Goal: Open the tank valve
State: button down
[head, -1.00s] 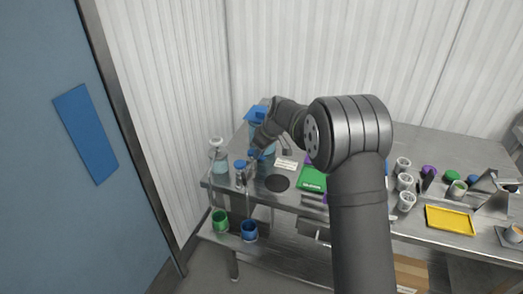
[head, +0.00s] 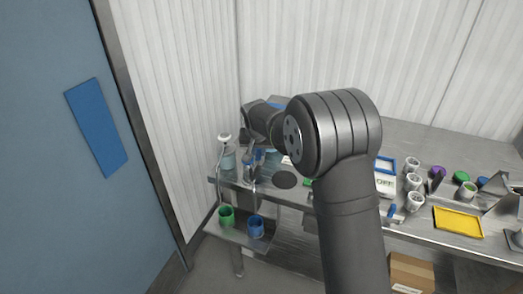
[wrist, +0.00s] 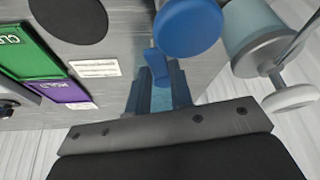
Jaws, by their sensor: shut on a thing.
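In the wrist view, my gripper (wrist: 158,88) is shut on a small blue piece, which appears to be the valve handle (wrist: 155,66). Its upper end sticks out beyond the fingertips. Some light blue, perhaps the tank, shows between the fingers. How far the valve is turned cannot be told.
A green card (wrist: 22,45), a purple card (wrist: 66,94) and a dark round pad (wrist: 72,14) lie on the steel table. Cups and a yellow tray (head: 458,222) are at right.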

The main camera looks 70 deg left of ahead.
jog(key=shift+s+a+m+t+h, duration=0.2)
jog(key=shift+s+m+t, duration=0.1)
jog(key=shift+m, duration=0.6)
jog(key=shift+s+a+m+t+h, duration=0.2)
jog(key=shift+m+t, duration=0.1)
jog(key=shift+m, duration=0.6)
jog(key=c, duration=1.3)
grip_release()
jog(key=v, duration=1.7)
jog(key=shift+s+r, duration=0.15)
jog(key=shift+r, duration=0.05)
